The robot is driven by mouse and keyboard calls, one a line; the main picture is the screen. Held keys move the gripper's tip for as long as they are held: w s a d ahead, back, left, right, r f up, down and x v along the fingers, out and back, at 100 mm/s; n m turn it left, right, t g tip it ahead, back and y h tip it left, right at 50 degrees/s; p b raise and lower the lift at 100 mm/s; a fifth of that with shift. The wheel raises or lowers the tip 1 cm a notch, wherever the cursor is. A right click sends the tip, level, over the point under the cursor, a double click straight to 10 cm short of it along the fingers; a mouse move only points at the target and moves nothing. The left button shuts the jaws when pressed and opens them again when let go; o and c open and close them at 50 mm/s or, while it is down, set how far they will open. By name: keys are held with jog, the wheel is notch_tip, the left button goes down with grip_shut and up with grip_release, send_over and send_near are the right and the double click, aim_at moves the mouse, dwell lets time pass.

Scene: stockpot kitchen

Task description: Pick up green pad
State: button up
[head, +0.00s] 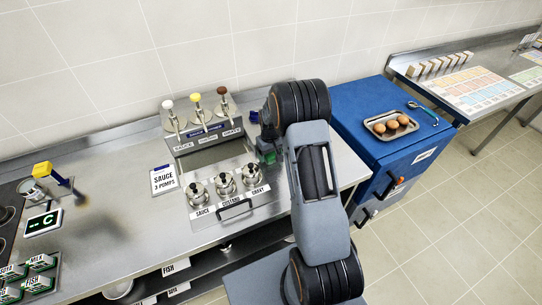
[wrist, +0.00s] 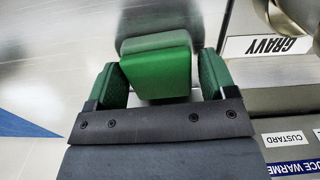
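The green pad (wrist: 162,72) is a bright green block in the wrist view, with a greyer green face at its far side. My gripper (wrist: 164,78) has one dark green finger on each side of it. The fingers stand about as wide apart as the pad and look very close to its sides. I cannot tell whether they press on it. In the head view my gripper (head: 266,146) is low over the steel counter, right of the sauce station, and mostly hidden by my arm. A small bit of green (head: 269,157) shows there.
The pump dispensers (head: 196,108) and lidded pots (head: 226,182) of the sauce station stand close on the left. A blue cabinet (head: 362,112) bearing a tray of brown eggs (head: 391,125) stands on the right. The counter (head: 120,215) has clear room at the front left.

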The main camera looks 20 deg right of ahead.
jog(key=c, duration=0.6)
jog(key=shift+r, duration=0.1)
jog(key=shift+c, duration=0.2)
jog(key=shift+r, duration=0.6)
jog(key=s+a+r+b, duration=0.1)
jog(key=s+a+r, duration=0.1)
jog(key=a+r, duration=0.2)
jog(key=s+a+r+b, duration=0.1)
jog(key=s+a+r, duration=0.1)
jog(key=a+r, duration=0.1)
jog(key=s+a+r+b, duration=0.2)
jog(key=s+a+r, duration=0.1)
jog(key=a+r, duration=0.1)
jog(key=shift+a+r, duration=0.3)
jog(key=shift+a, duration=0.3)
jog(key=shift+o, duration=1.4)
jog(key=shift+c, duration=1.1)
jog(key=shift+d, duration=0.1)
